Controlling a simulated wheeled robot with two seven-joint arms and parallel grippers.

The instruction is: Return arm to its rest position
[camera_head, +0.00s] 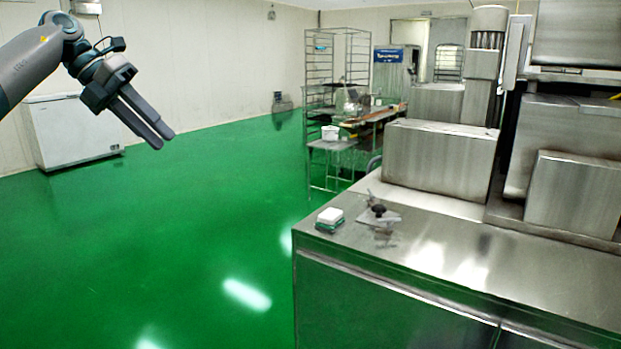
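My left arm comes in from the upper left. My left gripper (164,142) hangs in the air above the green floor, its two dark fingers pointing down and to the right. The fingers lie close side by side, and I cannot tell whether they are fully shut. I see nothing held between them. The gripper is well to the left of the steel machine and touches nothing. My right gripper is not in view.
A white chest freezer (75,132) stands by the left wall. Wire racks (320,75) stand behind. The green floor (180,230) between is clear.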

